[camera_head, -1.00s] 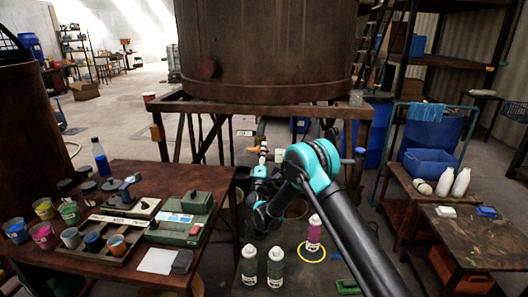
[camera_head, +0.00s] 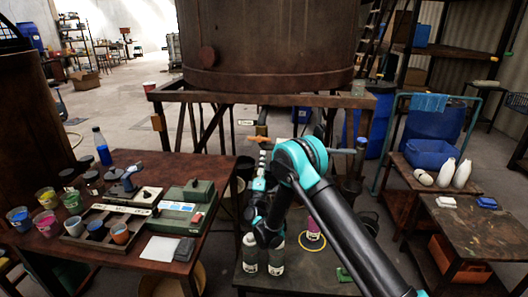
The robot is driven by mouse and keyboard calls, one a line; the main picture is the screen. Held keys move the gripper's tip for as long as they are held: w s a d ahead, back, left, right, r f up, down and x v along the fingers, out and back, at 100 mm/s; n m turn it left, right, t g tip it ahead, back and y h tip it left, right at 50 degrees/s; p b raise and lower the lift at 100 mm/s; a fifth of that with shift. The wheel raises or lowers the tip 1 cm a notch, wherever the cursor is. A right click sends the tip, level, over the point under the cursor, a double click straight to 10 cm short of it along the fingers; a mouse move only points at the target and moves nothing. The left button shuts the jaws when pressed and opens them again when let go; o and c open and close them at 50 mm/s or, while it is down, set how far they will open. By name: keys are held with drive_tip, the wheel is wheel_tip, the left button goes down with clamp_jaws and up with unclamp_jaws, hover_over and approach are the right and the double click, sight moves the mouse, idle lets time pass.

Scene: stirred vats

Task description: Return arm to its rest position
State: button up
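My arm (camera_head: 345,235) reaches in from the lower right, with its teal and black elbow joint (camera_head: 300,157) in front of the vat stand. The forearm bends down and back to the lower teal wrist part (camera_head: 266,222) above the low dark table (camera_head: 300,284). My gripper's fingers cannot be made out behind the arm, so its opening does not show. A magenta bottle (camera_head: 313,234) stands on a yellow ring, partly covered by the arm.
A large rusty vat (camera_head: 265,45) stands on a frame behind. A brown table (camera_head: 215,165) at left holds paint cups, a green device (camera_head: 188,212) and a blue bottle (camera_head: 102,146). A workbench (camera_head: 485,235) and a blue bin (camera_head: 430,153) are at right.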

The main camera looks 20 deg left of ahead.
drive_tip(key=shift+v, duration=0.85)
drive_tip(key=w+d+r+g+y, duration=0.4)
drive_tip(key=w+d+r+g, duration=0.25)
drive_tip(key=d+r, duration=0.35)
drive_tip(key=s+d+m+g+h, duration=0.25)
drive_tip(key=d+m+g, duration=0.2)
drive_tip(key=d, duration=0.95)
drive_tip(key=s+d+f+m+g+h, duration=0.2)
drive_tip(key=s+d+f+m+g, duration=0.1)
drive_tip(key=s+d, duration=0.7)
drive_tip(key=s+d+f+m+g+h, duration=0.2)
drive_tip(key=s+d+f+m, duration=0.4)
drive_tip(key=s+d, duration=0.4)
drive_tip(key=s+d+f+m+g+h, duration=0.3)
drive_tip(key=s+d+m, duration=0.4)
drive_tip(key=s, duration=0.8)
wheel_tip(320, 180, down, 2)
drive_tip(key=d+g, duration=0.1)
drive_tip(key=d, duration=0.2)
